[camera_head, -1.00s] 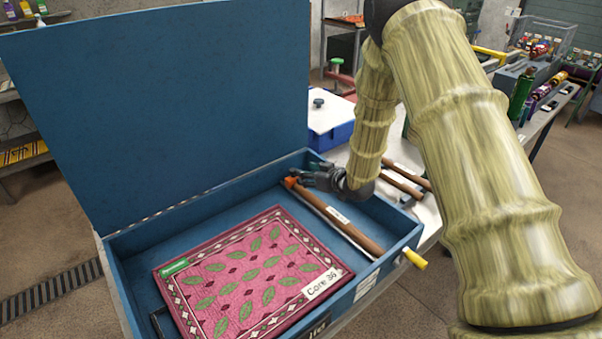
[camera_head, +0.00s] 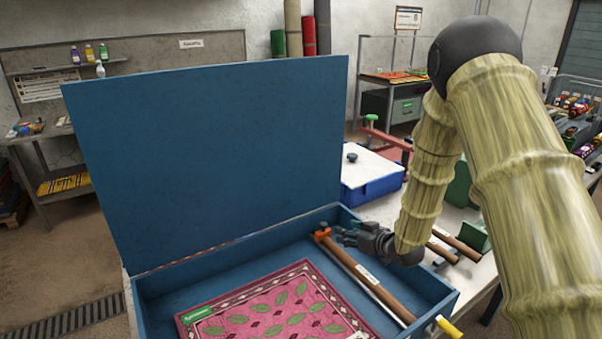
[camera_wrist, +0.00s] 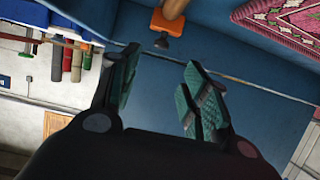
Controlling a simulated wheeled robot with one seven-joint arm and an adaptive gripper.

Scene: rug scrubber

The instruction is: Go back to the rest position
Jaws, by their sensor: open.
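My gripper (camera_head: 350,236) is at the right rear of the open blue case (camera_head: 236,249), close to the orange end of a wooden-handled tool (camera_head: 367,275) lying in the case. In the wrist view my gripper (camera_wrist: 158,95) is open, with green finger pads apart and nothing between them. The tool's orange end (camera_wrist: 168,24) shows beyond the fingers, apart from them. My arm reaches in from the right.
A pink patterned rug (camera_head: 283,309) lies in the case, beside the tool. The raised blue lid (camera_head: 215,160) stands behind. A blue box with a white lid (camera_head: 368,178) and several wooden-handled tools (camera_head: 454,248) lie on the table at right.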

